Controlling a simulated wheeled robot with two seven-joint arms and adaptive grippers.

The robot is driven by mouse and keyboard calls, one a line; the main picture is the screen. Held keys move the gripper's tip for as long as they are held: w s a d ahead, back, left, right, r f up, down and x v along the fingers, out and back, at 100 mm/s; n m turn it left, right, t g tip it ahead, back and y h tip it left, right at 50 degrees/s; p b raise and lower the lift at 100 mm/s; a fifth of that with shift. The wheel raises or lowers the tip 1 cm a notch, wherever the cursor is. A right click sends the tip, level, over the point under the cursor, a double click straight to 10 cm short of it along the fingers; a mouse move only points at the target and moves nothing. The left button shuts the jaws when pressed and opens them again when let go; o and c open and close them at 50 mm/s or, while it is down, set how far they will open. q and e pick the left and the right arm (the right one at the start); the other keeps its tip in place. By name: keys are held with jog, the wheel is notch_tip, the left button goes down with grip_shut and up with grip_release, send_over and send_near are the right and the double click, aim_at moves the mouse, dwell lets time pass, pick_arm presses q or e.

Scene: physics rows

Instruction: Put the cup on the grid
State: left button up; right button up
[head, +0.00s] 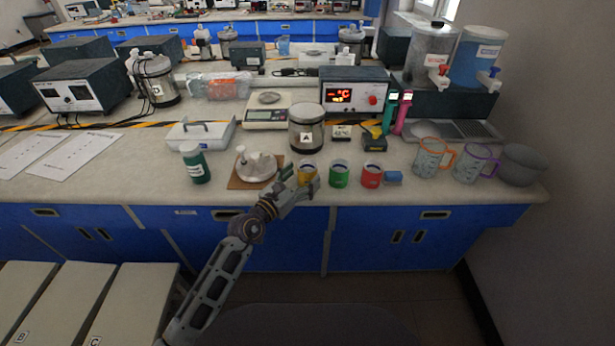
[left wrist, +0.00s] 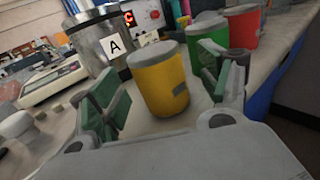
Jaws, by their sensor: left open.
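Two clear mugs stand at the right of the bench in the head view, one with an orange handle (head: 430,160) and one with a purple handle (head: 471,163). A grey grid-like drip tray (head: 480,131) lies behind them, below the drink dispensers. A small yellow cup-like container (head: 308,168) stands near the front edge, partly hidden by my left gripper (head: 301,187). In the left wrist view the yellow container (left wrist: 158,80) stands upright between the open, green-padded fingers, slightly beyond them. The gripper holds nothing. My right gripper is not in view.
Green (head: 339,174) and red (head: 372,175) containers stand close to the right of the yellow one. A metal canister marked A (head: 306,130) stands behind. A white device on a brown board (head: 256,168) is at left. A grey bowl (head: 520,166) is far right.

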aim_at(301, 176)
pick_arm(q)
jog(key=shift+x, duration=0.8)
jog(key=shift+w+d, duration=0.15)
jog(key=shift+w, duration=0.25)
jog(key=shift+w+d, duration=0.2)
jog(key=shift+w, duration=0.1)
jog(key=c, duration=1.2)
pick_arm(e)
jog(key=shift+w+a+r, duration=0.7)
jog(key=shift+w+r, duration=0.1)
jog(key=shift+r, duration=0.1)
pick_arm(q)
jog(key=shift+r, duration=0.1)
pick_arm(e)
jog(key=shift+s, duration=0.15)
